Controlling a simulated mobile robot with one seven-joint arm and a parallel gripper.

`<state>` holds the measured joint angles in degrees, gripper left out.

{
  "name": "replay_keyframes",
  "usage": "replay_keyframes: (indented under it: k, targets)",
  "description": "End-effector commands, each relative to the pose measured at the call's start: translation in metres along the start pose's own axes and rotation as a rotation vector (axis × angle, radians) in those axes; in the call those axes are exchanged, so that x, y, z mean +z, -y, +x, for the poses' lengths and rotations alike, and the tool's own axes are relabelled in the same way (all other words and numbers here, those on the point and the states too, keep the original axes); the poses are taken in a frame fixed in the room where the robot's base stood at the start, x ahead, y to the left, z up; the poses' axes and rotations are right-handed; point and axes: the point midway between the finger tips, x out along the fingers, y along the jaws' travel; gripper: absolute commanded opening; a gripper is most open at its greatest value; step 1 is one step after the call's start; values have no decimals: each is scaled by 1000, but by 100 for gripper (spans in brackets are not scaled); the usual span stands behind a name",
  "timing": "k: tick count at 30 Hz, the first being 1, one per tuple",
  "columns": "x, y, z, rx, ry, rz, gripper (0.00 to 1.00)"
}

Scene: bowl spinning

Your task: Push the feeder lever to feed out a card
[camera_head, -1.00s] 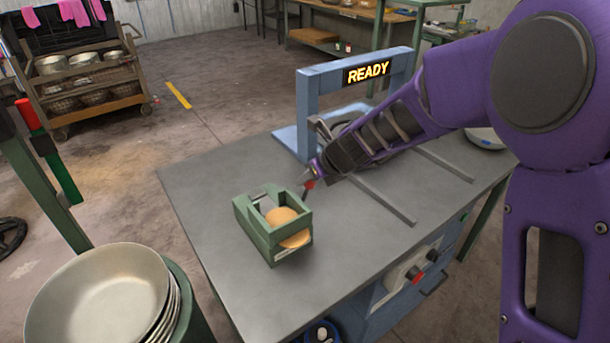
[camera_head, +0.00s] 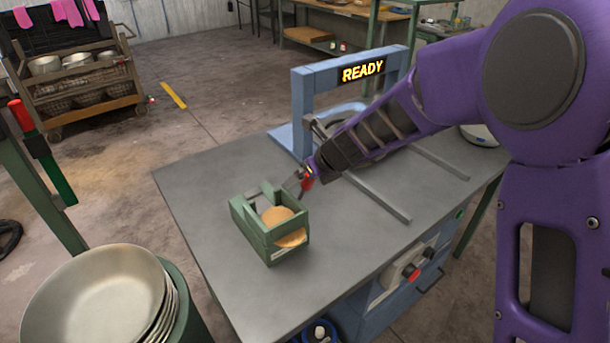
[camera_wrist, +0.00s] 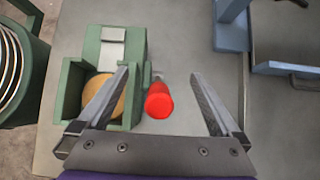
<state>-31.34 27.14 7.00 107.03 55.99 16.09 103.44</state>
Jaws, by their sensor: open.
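The green feeder box (camera_head: 262,240) stands on the grey table with tan round cards (camera_head: 279,217) in its open front. It fills the left of the wrist view (camera_wrist: 72,105), with the cards partly behind a finger. The feeder lever's red knob (camera_head: 307,183) is at the box's far right side. In the wrist view the red knob (camera_wrist: 158,101) lies between my two fingers, apart from both in the picture. My gripper (camera_wrist: 160,73) is open; its left finger overlaps the box. In the head view my gripper (camera_head: 297,181) is close beside the box, its fingers partly hidden.
A blue frame with a READY sign (camera_head: 363,71) stands behind my arm. Metal rails (camera_head: 375,194) lie on the table (camera_head: 210,190) right of the box. A stack of metal bowls (camera_head: 95,295) is at the lower left. The table's front is clear.

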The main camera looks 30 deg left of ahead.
Motion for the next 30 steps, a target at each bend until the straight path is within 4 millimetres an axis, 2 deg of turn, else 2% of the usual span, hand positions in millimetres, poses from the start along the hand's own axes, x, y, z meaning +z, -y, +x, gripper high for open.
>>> replay_keyframes:
  k: [5,21,25,30]
  targets:
    - [2,0,-11,-1,1,1,100]
    - [3,1,-88,-1,1,2,100]
    - [2,0,-98,0,1,0,100]
    - [0,0,-100,0,0,0,100]
